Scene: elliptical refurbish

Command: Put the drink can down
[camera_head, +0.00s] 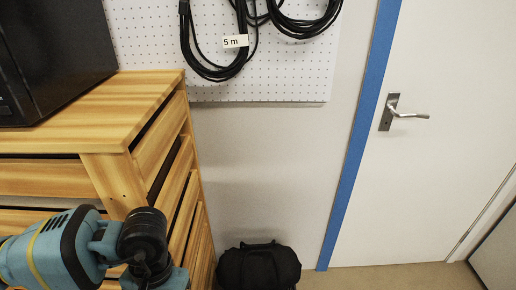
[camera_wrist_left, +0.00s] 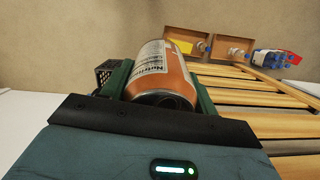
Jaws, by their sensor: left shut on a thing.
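The drink can (camera_wrist_left: 165,72), orange with a white printed label, is in the left wrist view. My left gripper (camera_wrist_left: 160,80) is shut on it, with a dark green finger along each side. The can's near end is partly hidden by the gripper's black edge. In the head view my left arm comes in at the lower left, beside the wooden slatted unit (camera_head: 150,115); the can does not show there. My right gripper is in neither view.
Slats of wood (camera_wrist_left: 240,85) lie right of the can in the wrist view, with open cardboard boxes (camera_wrist_left: 185,38) and blue bottles (camera_wrist_left: 270,58) beyond. A black case (camera_head: 55,50) stands on the unit's top. A black bag (camera_head: 258,266) is on the floor near the door (camera_head: 440,130).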

